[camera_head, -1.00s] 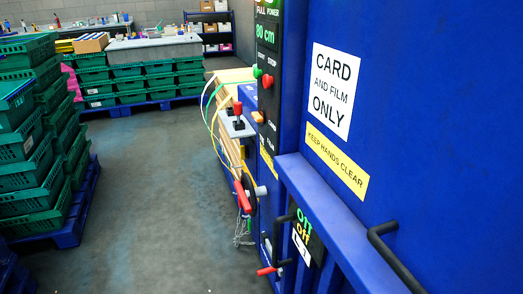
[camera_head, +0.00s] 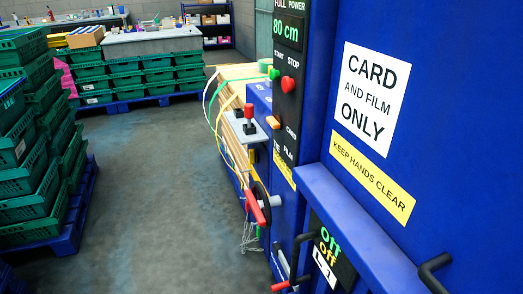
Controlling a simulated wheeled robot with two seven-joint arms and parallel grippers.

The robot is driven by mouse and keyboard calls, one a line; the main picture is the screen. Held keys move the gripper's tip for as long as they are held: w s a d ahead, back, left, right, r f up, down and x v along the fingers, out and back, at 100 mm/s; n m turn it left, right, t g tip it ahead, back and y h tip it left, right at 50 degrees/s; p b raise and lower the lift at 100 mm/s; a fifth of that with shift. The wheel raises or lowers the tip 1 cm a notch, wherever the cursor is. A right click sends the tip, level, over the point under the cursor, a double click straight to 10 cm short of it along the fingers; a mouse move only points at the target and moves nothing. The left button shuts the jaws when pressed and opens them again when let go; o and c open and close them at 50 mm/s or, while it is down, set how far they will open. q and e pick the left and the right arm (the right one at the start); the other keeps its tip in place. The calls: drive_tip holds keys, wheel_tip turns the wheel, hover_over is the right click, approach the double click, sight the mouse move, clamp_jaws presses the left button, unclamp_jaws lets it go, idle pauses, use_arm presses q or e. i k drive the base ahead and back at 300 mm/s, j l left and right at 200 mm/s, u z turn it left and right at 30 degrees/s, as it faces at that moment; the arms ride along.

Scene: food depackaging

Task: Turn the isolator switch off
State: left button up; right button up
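A red handle (camera_head: 255,207) sits at a black round disc (camera_head: 262,198) on the side of the blue machine; it looks like the isolator switch. The handle slants down to the right, and a grey shaft stands out beside the disc. A chain (camera_head: 250,237) hangs below it. Lower right is a dark panel (camera_head: 327,247) with green and yellow lettering, the yellow reading "off", and a white label below. Neither of my grippers is in view.
The blue machine (camera_head: 440,120) fills the right side, with black bar handles and a red-tipped lever (camera_head: 281,286) low down. Red stop button (camera_head: 288,85) and red-topped lever (camera_head: 249,112) sit higher. Stacked green crates (camera_head: 25,205) stand left. Grey floor (camera_head: 150,200) between is clear.

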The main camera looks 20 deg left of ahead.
sight(253, 156)
drive_tip(key=i+j, duration=0.15)
drive_tip(key=j, duration=0.25)
drive_tip(key=i+j+z, duration=0.15)
drive_tip(key=j, duration=0.3)
drive_tip(key=i+j, duration=0.15)
drive_tip(key=j, duration=0.25)
drive_tip(key=i+j+z, duration=0.1)
drive_tip(key=j, duration=0.35)
drive_tip(key=i+j, duration=0.2)
drive_tip(key=j, duration=0.25)
drive_tip(key=l+z, duration=0.05)
